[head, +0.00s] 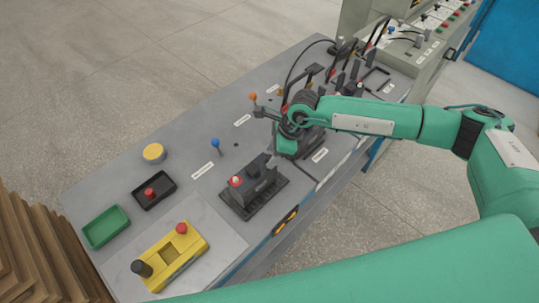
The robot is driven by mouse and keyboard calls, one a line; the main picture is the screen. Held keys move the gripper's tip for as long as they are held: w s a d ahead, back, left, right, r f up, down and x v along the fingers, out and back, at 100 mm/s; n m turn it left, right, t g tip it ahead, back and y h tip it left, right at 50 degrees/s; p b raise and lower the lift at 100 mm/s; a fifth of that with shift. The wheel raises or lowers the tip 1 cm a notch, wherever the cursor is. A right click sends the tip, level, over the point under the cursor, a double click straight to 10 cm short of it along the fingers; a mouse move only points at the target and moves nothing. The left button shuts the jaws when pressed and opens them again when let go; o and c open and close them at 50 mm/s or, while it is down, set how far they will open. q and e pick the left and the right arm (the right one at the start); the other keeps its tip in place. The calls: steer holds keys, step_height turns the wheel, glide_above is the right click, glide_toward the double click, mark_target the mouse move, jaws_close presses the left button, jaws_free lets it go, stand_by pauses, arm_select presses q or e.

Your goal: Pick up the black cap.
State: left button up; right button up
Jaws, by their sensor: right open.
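A black cap (142,268) sits at the left end of a yellow battery-like block (170,262) at the near left of the table. A red cap (181,229) is on the block's other end. My right gripper (272,161) is open, over the middle of the table, just above and behind a dark battery unit (254,186). It is well to the right of the black cap and apart from it. Its fingers are small and partly hidden by its own body. My left gripper is not in view.
A black tray (168,197) holds a red cap (149,193). A green tray (106,228) lies at the left edge. A yellow round button (153,153), a blue-topped lever (216,145) and an orange-topped lever (253,98) stand behind. Dark units with cables crowd the far right.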

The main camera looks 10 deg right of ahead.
steer(key=shift+a+f, duration=0.15)
steer(key=shift+f, duration=0.25)
steer(key=shift+c, duration=0.2)
steer(key=c, duration=1)
steer(key=shift+w+r, duration=0.1)
steer(key=shift+r, duration=0.35)
step_height(320, 180, up, 18)
steer(key=b, duration=0.6)
steer(key=shift+r, duration=0.6)
